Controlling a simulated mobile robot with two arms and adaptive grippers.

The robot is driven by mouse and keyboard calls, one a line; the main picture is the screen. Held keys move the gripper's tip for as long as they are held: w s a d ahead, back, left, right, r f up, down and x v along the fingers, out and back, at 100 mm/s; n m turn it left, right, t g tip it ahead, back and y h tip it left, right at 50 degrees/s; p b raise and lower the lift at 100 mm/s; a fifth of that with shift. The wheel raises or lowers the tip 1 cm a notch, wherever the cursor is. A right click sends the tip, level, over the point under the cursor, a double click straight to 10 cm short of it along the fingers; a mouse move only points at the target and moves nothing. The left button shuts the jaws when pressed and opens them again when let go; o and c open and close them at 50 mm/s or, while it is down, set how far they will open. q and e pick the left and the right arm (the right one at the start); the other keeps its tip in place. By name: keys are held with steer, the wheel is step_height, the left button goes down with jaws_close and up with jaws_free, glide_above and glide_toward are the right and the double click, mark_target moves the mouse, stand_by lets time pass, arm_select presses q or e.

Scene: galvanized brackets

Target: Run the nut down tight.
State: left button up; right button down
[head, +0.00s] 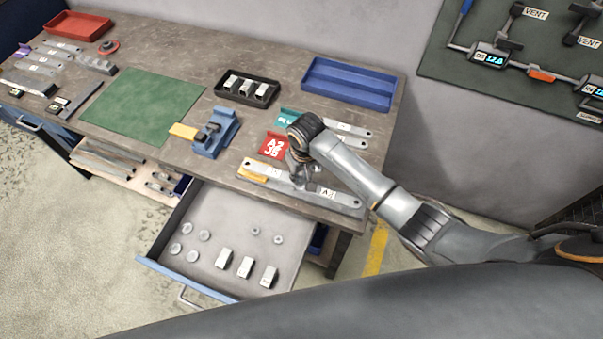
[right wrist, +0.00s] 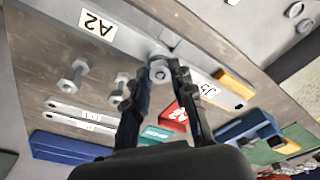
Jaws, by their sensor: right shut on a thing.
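Two flat grey bracket strips lie end to end at the front of the bench, one labelled A2 (head: 345,200) and one labelled J5 (head: 271,178). In the right wrist view, the A2 strip (right wrist: 122,36) and the J5 strip (right wrist: 194,84) meet at a nut (right wrist: 158,64). My right gripper (head: 301,180) is over this joint, and its fingertips, also in the right wrist view (right wrist: 163,69), are shut on the nut. The fingers hide part of the nut, so how far it is seated cannot be told. My left gripper is out of view.
An open drawer (head: 215,232) with loose hardware juts out below. A red A2 J5 block (head: 272,145), a blue vise (head: 212,135), a black tray (head: 247,99) and a blue tray (head: 347,84) stand behind. Loose bolts (right wrist: 72,76) lie beside the strips. The green mat (head: 143,105) is clear.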

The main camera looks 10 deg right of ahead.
steer(key=m, duration=0.4)
steer(key=shift+w+d+r+h, duration=0.1)
steer(key=shift+w+r+h, duration=0.05)
steer(key=shift+w+h, duration=0.15)
steer(key=c, duration=1.4)
jaws_free()
steer(key=shift+o, duration=0.3)
steer(key=shift+d, duration=0.1)
steer(key=shift+f, duration=0.2)
steer(key=shift+s, duration=0.15)
